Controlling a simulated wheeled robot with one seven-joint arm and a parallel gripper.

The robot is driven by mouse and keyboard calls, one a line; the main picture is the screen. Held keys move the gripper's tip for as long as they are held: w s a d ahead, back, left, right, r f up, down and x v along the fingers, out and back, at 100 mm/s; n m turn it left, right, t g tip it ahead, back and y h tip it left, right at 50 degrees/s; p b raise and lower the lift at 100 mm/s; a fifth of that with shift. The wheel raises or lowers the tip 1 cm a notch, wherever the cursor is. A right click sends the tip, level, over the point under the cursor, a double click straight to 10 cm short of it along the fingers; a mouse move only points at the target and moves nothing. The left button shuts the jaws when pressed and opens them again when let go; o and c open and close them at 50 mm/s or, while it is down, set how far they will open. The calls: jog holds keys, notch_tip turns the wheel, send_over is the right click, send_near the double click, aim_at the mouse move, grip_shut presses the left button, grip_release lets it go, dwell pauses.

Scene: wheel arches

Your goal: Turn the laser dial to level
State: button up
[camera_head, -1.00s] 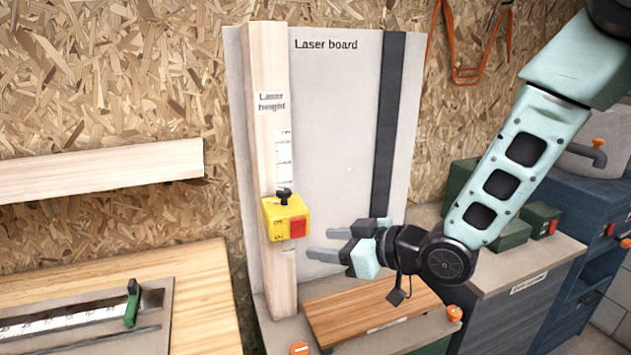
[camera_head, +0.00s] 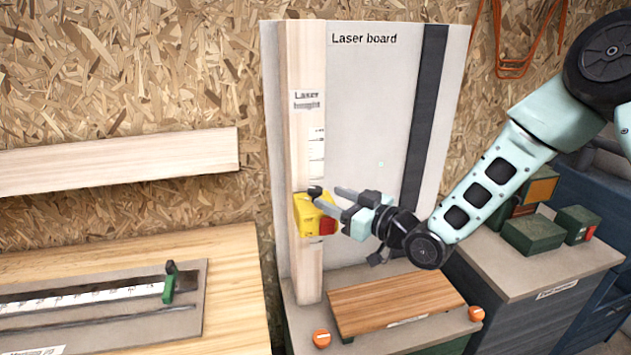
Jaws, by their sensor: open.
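The yellow laser box (camera_head: 305,217) sits on the upright wooden post (camera_head: 308,265) of the laser board (camera_head: 375,100). Its black dial (camera_head: 314,191) is on top, and a red patch (camera_head: 328,227) shows on its right side. My gripper (camera_head: 328,197) is open, its two grey fingers pointing left at the box. The upper finger reaches close to the dial and the lower finger overlaps the box's upper right in the picture. I cannot tell whether either touches. The fingers hide part of the box, and the dial's setting is too small to read.
A wooden board (camera_head: 398,303) lies on the bench below, with orange knobs (camera_head: 321,338) at its front corners. A measuring jig with a green stop (camera_head: 169,284) lies on the left table. Green boxes (camera_head: 533,233) stand on the right cabinet.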

aim_at(321, 193)
jog(key=p+x, duration=0.2)
jog(key=x, duration=0.4)
jog(key=shift+s, duration=0.1)
jog(key=shift+c, duration=0.3)
jog(key=c, duration=0.9)
